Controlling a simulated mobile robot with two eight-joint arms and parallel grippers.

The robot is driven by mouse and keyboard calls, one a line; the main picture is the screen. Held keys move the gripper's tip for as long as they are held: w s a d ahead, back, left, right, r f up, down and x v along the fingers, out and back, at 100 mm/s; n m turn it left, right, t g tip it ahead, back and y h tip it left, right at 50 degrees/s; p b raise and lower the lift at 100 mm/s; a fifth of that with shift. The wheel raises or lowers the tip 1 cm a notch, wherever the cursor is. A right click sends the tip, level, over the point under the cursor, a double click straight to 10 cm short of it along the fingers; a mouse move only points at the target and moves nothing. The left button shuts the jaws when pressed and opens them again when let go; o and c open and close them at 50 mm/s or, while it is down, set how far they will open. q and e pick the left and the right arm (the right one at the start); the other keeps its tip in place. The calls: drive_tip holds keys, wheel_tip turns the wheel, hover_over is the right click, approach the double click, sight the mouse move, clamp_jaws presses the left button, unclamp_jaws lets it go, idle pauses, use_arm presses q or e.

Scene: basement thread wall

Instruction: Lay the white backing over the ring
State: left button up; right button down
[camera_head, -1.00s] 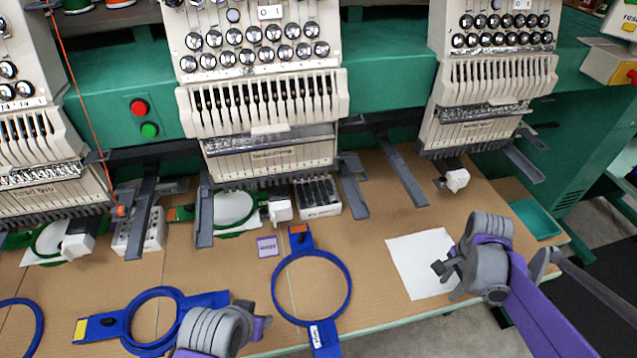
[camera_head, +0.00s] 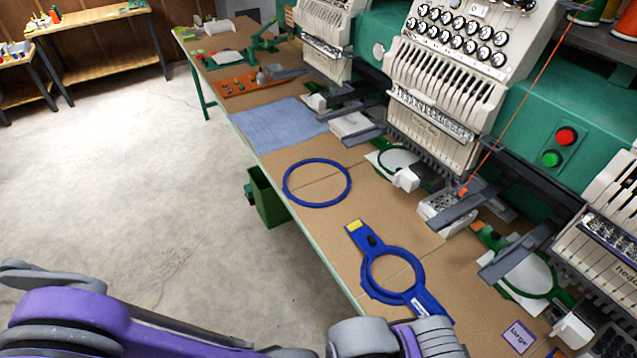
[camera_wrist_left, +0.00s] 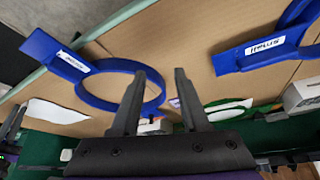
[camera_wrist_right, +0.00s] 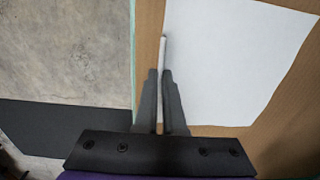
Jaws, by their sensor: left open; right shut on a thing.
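The white backing (camera_wrist_right: 235,60) lies flat on the brown table in the right wrist view. My right gripper (camera_wrist_right: 160,72) is shut on its near left edge, where a narrow white strip shows between the fingers. A white sheet, seemingly the backing, also shows at left in the left wrist view (camera_wrist_left: 55,112). A plain blue ring (camera_head: 287,190) lies flat on the table in the head view, empty inside. A blue hoop with bracket arms (camera_head: 369,278) lies nearer. My left gripper (camera_wrist_left: 159,75) is open and empty above the table, with blue bracketed hoops beyond it. The head view hides its fingertips.
A blue cloth (camera_head: 278,125) lies beyond the plain ring. The embroidery heads (camera_head: 430,110) and their grey arms overhang the table's right side. A purple card marked Large (camera_head: 518,337) lies at lower right. A green bin (camera_head: 265,195) stands beside the table; open floor is left.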

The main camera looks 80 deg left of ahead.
drive_tip(key=shift+r+p, duration=1.35)
drive_tip(key=shift+r, duration=1.1)
